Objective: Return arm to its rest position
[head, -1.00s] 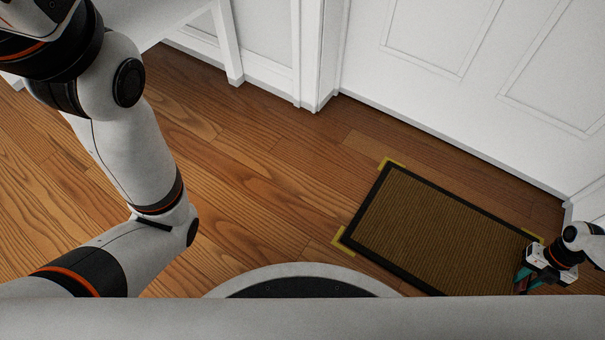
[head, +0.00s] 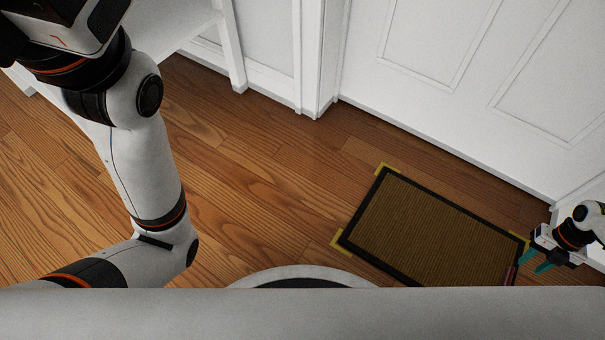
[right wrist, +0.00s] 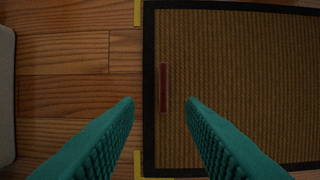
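My right gripper (head: 531,262) is at the right edge of the head view, beside the mat's right end. Its teal fingers stand apart in the right wrist view (right wrist: 160,101), with nothing between them. A dark red bar (right wrist: 163,88) lies on the brown ribbed mat (right wrist: 240,90), just inside its black border, beyond the fingertips. The bar also shows in the head view (head: 511,275), near the mat's (head: 430,225) right end. My left arm comes in from the left, up to the top left corner. Its gripper fingers are out of the picture.
Yellow corner marks (head: 341,243) lie on the wooden floor (head: 250,190) around the mat. A white panelled door (head: 470,90) stands behind it. A white piece of furniture with a leg (head: 233,50) is at the upper left, near my left arm. The floor between is clear.

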